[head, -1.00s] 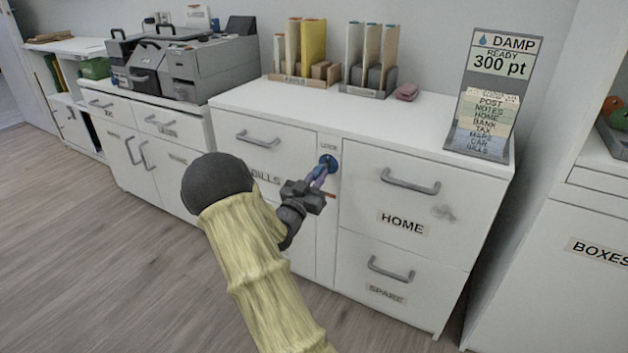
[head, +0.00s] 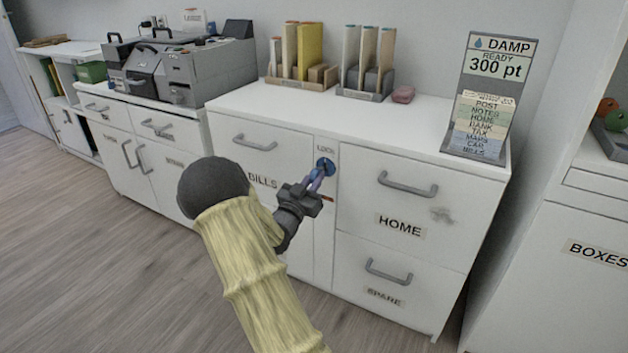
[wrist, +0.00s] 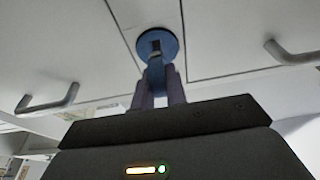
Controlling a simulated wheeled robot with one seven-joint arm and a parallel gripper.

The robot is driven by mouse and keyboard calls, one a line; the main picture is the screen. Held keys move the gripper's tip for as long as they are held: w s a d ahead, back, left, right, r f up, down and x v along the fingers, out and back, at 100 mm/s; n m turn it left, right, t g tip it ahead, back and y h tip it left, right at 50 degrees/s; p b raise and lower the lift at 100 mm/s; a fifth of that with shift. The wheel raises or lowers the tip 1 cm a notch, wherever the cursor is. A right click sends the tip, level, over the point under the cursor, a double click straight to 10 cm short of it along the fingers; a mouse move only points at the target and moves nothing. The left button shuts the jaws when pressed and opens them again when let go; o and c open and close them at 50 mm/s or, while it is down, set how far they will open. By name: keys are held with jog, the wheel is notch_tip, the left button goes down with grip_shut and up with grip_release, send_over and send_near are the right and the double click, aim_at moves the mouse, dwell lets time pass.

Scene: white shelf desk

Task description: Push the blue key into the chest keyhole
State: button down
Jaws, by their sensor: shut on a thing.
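The white chest (head: 328,112) has a round blue lock plate (head: 325,165) on the narrow strip between its BILLS and HOME drawers, under a LOCK label. In the wrist view the lock plate (wrist: 158,43) has a dark keyhole in its middle. My gripper (head: 317,184) is shut on the blue key (wrist: 156,74), right in front of the lock plate. The key's far end meets the keyhole in the wrist view. I cannot tell how deep it sits. The gripper's fingers hide the key's sides.
Drawer handles stand out beside the lock: the BILLS handle (head: 258,144) on the left and the HOME handle (head: 407,185) on the right. File holders (head: 360,92), a pink object (head: 403,94) and the DAMP stand (head: 485,100) are on the chest top.

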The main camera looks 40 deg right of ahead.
jog(key=shift+f+x, duration=0.15)
jog(key=shift+x, duration=0.55)
jog(key=shift+f+x, duration=0.2)
jog(key=shift+x, duration=0.5)
dwell(1.8)
jog(key=shift+d, duration=0.1)
jog(key=c, duration=1.2)
grip_release()
jog(key=shift+c, duration=0.2)
jog(key=o, duration=0.6)
jog(key=shift+c, duration=0.2)
jog(key=v, duration=0.6)
jog(key=shift+b, duration=0.45)
